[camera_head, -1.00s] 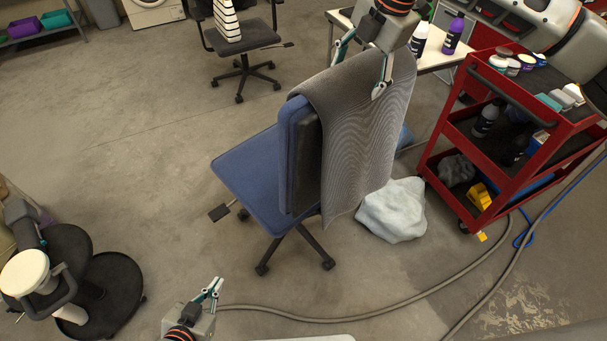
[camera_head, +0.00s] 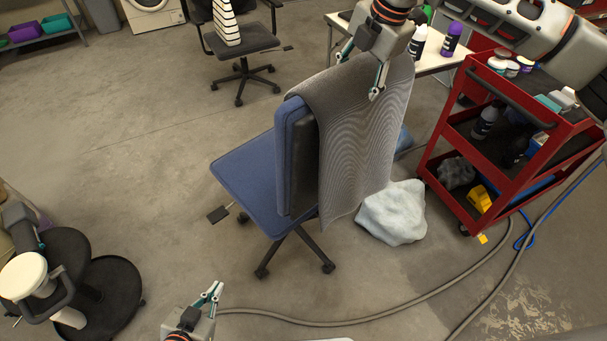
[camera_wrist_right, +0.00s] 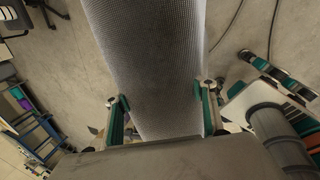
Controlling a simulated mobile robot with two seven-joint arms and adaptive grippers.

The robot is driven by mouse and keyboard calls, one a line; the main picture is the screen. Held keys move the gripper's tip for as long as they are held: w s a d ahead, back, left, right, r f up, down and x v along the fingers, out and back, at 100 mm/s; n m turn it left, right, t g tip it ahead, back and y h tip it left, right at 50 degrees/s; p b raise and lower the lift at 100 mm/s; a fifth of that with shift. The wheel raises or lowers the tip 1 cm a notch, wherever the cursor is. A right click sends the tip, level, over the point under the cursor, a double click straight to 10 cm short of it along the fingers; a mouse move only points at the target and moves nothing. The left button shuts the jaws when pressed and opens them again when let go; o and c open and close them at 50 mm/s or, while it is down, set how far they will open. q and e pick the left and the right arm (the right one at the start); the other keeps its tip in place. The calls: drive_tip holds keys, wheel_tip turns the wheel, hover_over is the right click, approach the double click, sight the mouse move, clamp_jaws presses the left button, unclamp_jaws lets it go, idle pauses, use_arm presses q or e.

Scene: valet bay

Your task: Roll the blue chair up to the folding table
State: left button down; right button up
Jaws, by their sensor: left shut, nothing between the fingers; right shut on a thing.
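The blue chair (camera_head: 245,180) stands on its wheeled base in the middle of the head view, its seat toward the left. A grey ribbed cloth (camera_head: 360,140) hangs over its backrest. My right gripper (camera_head: 360,73) is shut on the cloth-covered backrest from above; the right wrist view shows the cloth (camera_wrist_right: 150,60) between its fingers. My left gripper (camera_head: 212,292) is shut and empty, low in front of the chair. The folding table (camera_head: 432,66), with a pale top and bottles on it, stands behind the chair, partly hidden by my right arm.
A red cart (camera_head: 432,180) stands right of the chair. A crumpled pale cloth bundle (camera_head: 392,212) lies on the floor beside the chair base. A hose (camera_head: 370,319) crosses the floor in front. A black office chair (camera_head: 245,42) stands behind. The floor at left centre is clear.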

sight(326, 82)
drive_tip(key=shift+s+a+r+m+t+h, duration=0.15)
drive_tip(key=shift+s+a+m, duration=0.4)
drive_tip(key=shift+a, duration=0.65)
drive_tip(key=shift+s+a+m+t+h, duration=0.1)
drive_tip(key=shift+s+a+m, duration=0.4)
drive_tip(key=shift+a, duration=0.65)
drive_tip(key=shift+s+a+r+m+t+h, duration=0.15)
drive_tip(key=shift+s+a+m, duration=0.4)
drive_tip(key=shift+a, duration=0.65)
drive_tip(key=shift+f, duration=0.1)
drive_tip(key=shift+w, duration=0.1)
